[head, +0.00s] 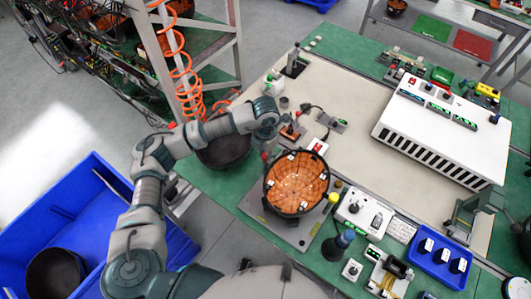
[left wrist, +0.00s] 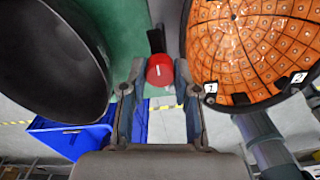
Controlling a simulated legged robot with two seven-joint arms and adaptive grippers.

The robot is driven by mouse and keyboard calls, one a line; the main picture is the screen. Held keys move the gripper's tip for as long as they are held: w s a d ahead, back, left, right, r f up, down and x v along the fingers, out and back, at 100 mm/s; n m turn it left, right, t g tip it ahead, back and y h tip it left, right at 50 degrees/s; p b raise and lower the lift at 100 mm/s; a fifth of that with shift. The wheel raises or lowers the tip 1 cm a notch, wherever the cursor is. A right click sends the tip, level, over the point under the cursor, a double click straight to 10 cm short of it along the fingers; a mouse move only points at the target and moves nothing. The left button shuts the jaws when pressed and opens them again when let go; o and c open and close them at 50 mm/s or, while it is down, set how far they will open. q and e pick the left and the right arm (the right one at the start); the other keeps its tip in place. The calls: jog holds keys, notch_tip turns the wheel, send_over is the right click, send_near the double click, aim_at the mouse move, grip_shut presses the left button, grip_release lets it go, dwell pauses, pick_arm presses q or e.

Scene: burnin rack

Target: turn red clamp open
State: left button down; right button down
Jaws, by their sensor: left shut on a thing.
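The red clamp (left wrist: 160,70) shows in the left wrist view as a round red knob with a pale line on its face, between my gripper's fingers. My left gripper (left wrist: 160,77) is shut on it, with one finger on each side. In the head view the left gripper (head: 267,148) points down at the left edge of the round fixture, and the arm hides most of the clamp. A black-rimmed bowl with an orange gridded inside (head: 297,183) sits on the fixture plate (head: 257,209), right beside the gripper. My right gripper is not in view.
A dark empty bowl (head: 224,151) stands to the left of the gripper, close to it in the left wrist view (left wrist: 52,62). A white power unit (head: 443,131) and a blue tray (head: 437,262) stand to the right. A blue bin (head: 72,205) is at lower left. The beige tabletop (head: 345,90) has free room.

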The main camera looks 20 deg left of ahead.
aim_at(266, 154)
pick_arm(q)
jog(key=c, duration=0.9)
grip_release()
jog(key=shift+w, duration=0.2)
jog(key=shift+o, duration=0.2)
notch_tip(266, 154, up, 12)
jog(key=shift+f, duration=0.1)
